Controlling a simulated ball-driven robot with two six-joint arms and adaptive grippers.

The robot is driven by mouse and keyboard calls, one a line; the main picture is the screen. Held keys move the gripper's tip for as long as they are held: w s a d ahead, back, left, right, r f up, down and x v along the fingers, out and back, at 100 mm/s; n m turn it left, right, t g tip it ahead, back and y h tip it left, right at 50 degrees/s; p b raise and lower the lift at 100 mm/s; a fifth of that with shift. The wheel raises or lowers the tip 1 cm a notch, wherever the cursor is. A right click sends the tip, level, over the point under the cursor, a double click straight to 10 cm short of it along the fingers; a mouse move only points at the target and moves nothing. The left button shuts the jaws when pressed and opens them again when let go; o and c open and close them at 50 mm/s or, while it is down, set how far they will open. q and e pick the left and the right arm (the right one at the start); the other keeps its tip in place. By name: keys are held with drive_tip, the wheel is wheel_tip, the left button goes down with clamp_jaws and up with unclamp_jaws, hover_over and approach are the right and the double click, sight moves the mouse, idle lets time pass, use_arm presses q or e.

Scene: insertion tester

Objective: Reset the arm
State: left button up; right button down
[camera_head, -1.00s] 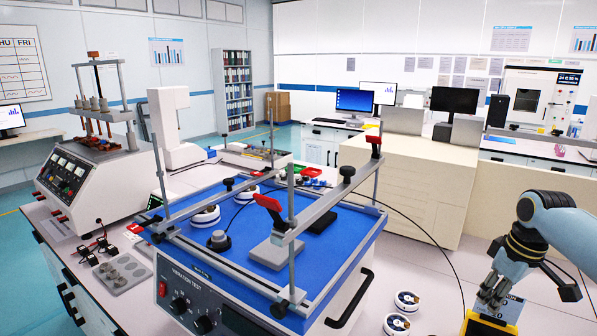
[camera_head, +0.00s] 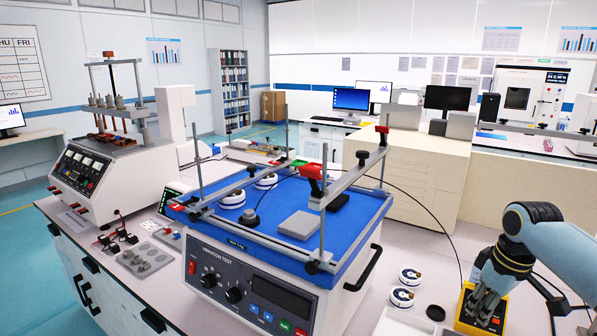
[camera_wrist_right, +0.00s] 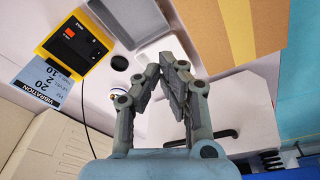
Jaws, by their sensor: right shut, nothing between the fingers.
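My right gripper (camera_head: 478,306) is at the lower right of the head view, pointing down. It overlaps a yellow box with a black face (camera_head: 466,292) there; the head view alone does not show the gap between them. In the right wrist view my right gripper (camera_wrist_right: 174,68) has its fingers together with nothing between them. The yellow box, with a red switch (camera_wrist_right: 76,42), lies to the upper left of the fingers, apart from them. My left gripper is not in view.
The vibration tester (camera_head: 222,266) has a blue top with clamp bars and posts. White round parts (camera_head: 402,297) and a black disc (camera_head: 435,313) lie on the bench between it and the right arm. A cream cabinet (camera_head: 425,175) stands behind.

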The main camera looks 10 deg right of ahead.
drive_tip(key=s+a+t, duration=0.1)
drive_tip(key=s+a, duration=0.9)
drive_tip(key=s, duration=0.4)
drive_tip(key=s+a+r+m+t+h, duration=0.1)
drive_tip(key=s+a+r+m, duration=0.3)
drive_tip(key=s+r, duration=0.6)
drive_tip(key=s+d+f+g+b, duration=0.15)
drive_tip(key=f+b, duration=0.45)
drive_tip(key=f, duration=1.4)
drive_tip(key=s+f+b, duration=0.2)
drive_tip(key=f+b, duration=0.5)
drive_tip(key=f, duration=1.2)
use_arm(q)
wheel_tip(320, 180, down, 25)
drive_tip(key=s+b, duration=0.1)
drive_tip(key=b, duration=1)
drive_tip(key=shift+b, duration=0.35)
use_arm(e)
drive_tip(key=s+f, duration=0.9)
drive_tip(key=f, duration=0.6)
drive_tip(key=s+d+f+g, duration=0.1)
drive_tip(key=s+f, duration=0.9)
drive_tip(key=f, duration=0.5)
drive_tip(key=shift+s+d, duration=0.2)
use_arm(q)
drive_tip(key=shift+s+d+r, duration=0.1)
